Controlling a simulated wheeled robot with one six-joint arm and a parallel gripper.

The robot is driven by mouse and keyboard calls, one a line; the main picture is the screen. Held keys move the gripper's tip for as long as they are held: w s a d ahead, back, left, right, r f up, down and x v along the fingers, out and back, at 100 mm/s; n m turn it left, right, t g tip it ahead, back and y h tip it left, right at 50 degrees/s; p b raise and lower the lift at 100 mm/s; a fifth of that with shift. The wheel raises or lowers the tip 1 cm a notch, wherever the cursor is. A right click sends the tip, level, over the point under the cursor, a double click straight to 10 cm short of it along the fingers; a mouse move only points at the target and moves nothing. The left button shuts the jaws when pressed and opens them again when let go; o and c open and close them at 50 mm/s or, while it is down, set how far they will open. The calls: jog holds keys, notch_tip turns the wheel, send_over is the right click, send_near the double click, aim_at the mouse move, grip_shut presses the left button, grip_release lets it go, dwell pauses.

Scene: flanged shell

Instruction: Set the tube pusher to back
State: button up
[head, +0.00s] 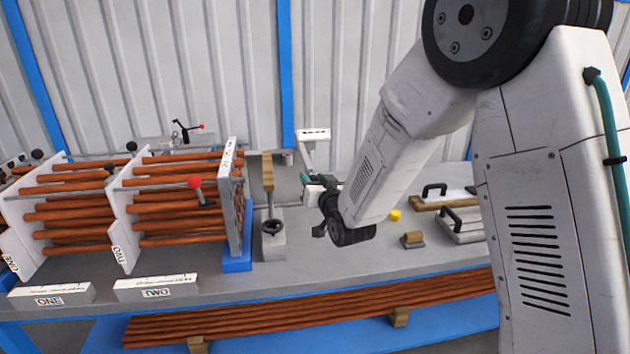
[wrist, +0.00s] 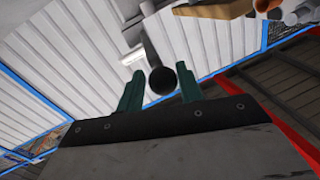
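No part is clearly marked as the tube pusher, so I cannot tell which one it is. In the wrist view a round black knob (wrist: 163,80) on a grey rod shows between the two green fingers of my gripper (wrist: 160,88). The fingers stand apart, with gaps either side of the knob; whether it lies between the tips or beyond them I cannot tell. In the head view my gripper (head: 308,180) is right of the tube rack, near a small upright with a white label plate (head: 313,135). My arm hides part of the bench behind it.
A rack of copper tubes (head: 180,220) with white plates fills the bench's left. A red-knobbed lever (head: 195,183) stands at its front. A yellow button (head: 394,215) and black-handled plates (head: 465,225) are on the right.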

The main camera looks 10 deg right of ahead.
jog(key=v, duration=0.8)
jog(key=shift+f, duration=0.1)
jog(key=s+d+f+g+h, duration=0.2)
jog(key=s+d+f+g, duration=0.1)
jog(key=s+f+g, duration=0.6)
jog(key=s+d+r+g, duration=0.2)
jog(key=s+r, duration=0.3)
jog(key=s, duration=0.4)
jog(key=s+d+r+g+h, duration=0.1)
jog(key=s+d+r, duration=0.3)
jog(key=s, duration=0.5)
jog(key=s+d+r+g, duration=0.3)
jog(key=s+r, duration=0.4)
jog(key=s, duration=0.3)
jog(key=shift+d+g+h, duration=0.35)
jog(key=shift+g+h, duration=0.05)
jog(key=shift+g, duration=0.2)
jog(key=shift+s+r, duration=0.1)
